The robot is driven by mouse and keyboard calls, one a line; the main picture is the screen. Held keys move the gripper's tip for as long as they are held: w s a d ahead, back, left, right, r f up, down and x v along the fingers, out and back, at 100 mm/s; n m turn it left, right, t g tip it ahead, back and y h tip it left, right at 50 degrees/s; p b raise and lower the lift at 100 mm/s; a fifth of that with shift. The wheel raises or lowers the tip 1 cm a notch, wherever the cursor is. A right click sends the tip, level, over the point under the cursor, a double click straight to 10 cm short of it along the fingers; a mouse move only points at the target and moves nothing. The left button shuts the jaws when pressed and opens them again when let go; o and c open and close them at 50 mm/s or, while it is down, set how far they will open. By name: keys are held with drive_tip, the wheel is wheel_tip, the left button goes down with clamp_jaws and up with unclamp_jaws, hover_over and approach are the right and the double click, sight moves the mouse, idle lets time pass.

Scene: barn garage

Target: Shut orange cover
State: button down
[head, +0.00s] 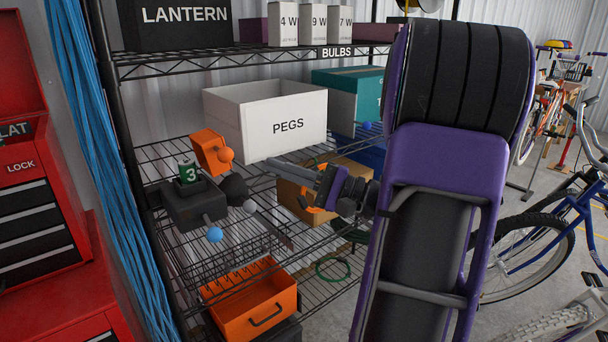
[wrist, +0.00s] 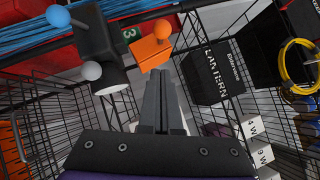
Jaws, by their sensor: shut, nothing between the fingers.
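The orange cover (head: 208,150) stands raised and tilted behind a dark box (head: 193,205) on the wire shelf. An orange ball knob (head: 226,155) is on the cover's right side. The cover shows at the upper middle of the wrist view (wrist: 150,55), with its knob (wrist: 163,28) above. The box also carries a green tag marked 3 (head: 190,173), a blue ball (head: 215,235) and a dark grey cylinder (head: 234,188). My gripper (head: 268,165) is shut and empty, pointing left, to the right of the knob. In the head view a gap shows between them.
A white PEGS box (head: 240,110) stands behind on the same shelf. A cardboard box (head: 345,172) is partly hidden behind my gripper. An orange bin (head: 285,300) is below. The LANTERN case (head: 190,32) is on the shelf above. Blue cords (head: 85,130) hang at the left.

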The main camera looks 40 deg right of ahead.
drive_tip(key=shift+w+a+r, duration=0.3)
drive_tip(key=shift+a+r, duration=0.05)
drive_tip(key=shift+a, duration=0.45)
drive_tip(key=shift+w+a+r, duration=0.3)
drive_tip(key=shift+a, duration=0.5)
drive_tip(key=shift+w+a+r, duration=0.3)
drive_tip(key=shift+a+r, duration=0.05)
drive_tip(key=shift+a, duration=0.45)
drive_tip(key=shift+w, duration=0.1)
drive_tip(key=shift+a+r+n+g, duration=0.15)
drive_tip(key=shift+n+g, duration=0.15)
drive_tip(key=shift+n, duration=0.1)
